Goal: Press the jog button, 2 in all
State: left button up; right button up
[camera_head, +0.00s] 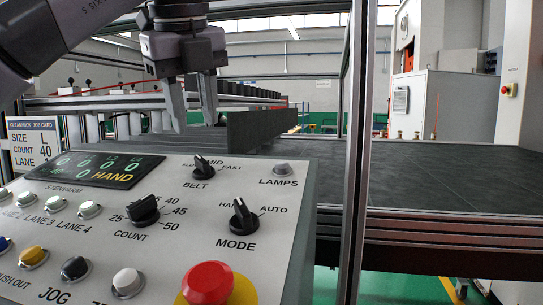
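The jog button (75,267) is the black one in the lower row of the control panel (185,247), above the "JOG" label. My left gripper (195,127) hangs above the back edge of the panel, up and to the right of the button. Its two fingers point down, are apart and hold nothing. It is clear of the jog button. The display (95,171) shows several zeros and "HAND". My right gripper is not in view.
Near the jog button are a yellow button (33,256), a white button (127,282) and a large red button (208,284). Count (144,211), belt (203,167) and mode (243,217) knobs stand up from the panel. A metal post (357,150) rises at its right.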

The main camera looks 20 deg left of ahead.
aim_at(76, 266)
jog(key=k+l, duration=0.65)
jog(key=k, duration=0.25)
